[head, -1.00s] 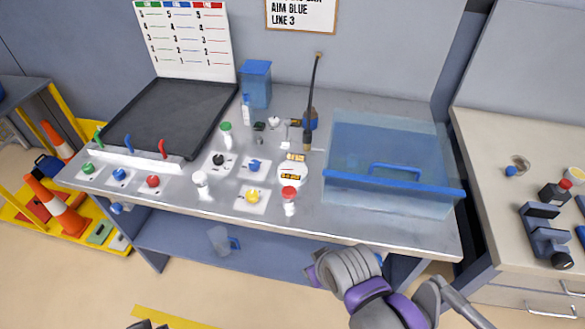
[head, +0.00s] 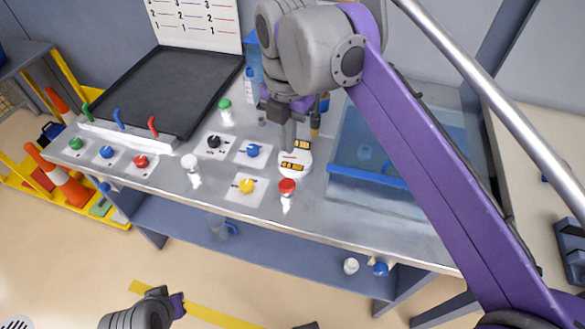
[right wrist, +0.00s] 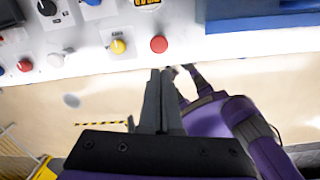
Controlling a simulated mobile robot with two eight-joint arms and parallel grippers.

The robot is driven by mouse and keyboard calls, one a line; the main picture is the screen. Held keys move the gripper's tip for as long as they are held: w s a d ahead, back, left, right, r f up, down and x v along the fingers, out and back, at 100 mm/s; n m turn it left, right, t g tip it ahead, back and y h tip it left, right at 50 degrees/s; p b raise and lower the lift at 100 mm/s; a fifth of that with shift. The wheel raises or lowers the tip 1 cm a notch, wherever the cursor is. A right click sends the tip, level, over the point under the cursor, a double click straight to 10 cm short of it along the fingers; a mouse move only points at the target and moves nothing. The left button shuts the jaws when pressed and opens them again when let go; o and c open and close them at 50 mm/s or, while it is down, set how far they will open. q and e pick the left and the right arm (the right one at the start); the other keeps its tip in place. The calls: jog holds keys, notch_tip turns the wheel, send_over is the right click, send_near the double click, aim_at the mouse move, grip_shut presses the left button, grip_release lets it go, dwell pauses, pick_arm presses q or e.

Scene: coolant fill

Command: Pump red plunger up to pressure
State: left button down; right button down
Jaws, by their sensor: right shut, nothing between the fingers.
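The red plunger (head: 287,187) is a red round cap on a short white body. It stands upright at the bench's front edge; its red top also shows in the right wrist view (right wrist: 159,44). My right gripper (head: 288,146) points down over the bench, a little behind the plunger in the head view. In the right wrist view its two dark fingers (right wrist: 161,72) are shut and empty, apart from the red cap. A white round gauge (head: 295,161) with yellow displays lies behind the plunger. Only part of my left arm shows at the bottom left; its fingers are not seen.
Yellow (head: 247,186), blue (head: 253,151) and black (head: 213,142) knobs sit left of the plunger. White-topped (head: 190,164) and green-topped (head: 225,107) plungers stand nearby. A clear blue tank (head: 350,190) is on the right, partly behind my arm. A black tray (head: 165,85) lies at the back left.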

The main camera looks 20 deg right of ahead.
aim_at(287, 185)
pick_arm(q)
jog(key=shift+w+d+f, duration=0.2)
jog(key=shift+w+d, duration=0.05)
jog(key=shift+d, duration=0.05)
pick_arm(e)
jog(key=w+r+n, duration=0.1)
jog(key=n, duration=0.1)
jog(key=shift+r+n, duration=0.1)
jog(key=shift+n, duration=0.2)
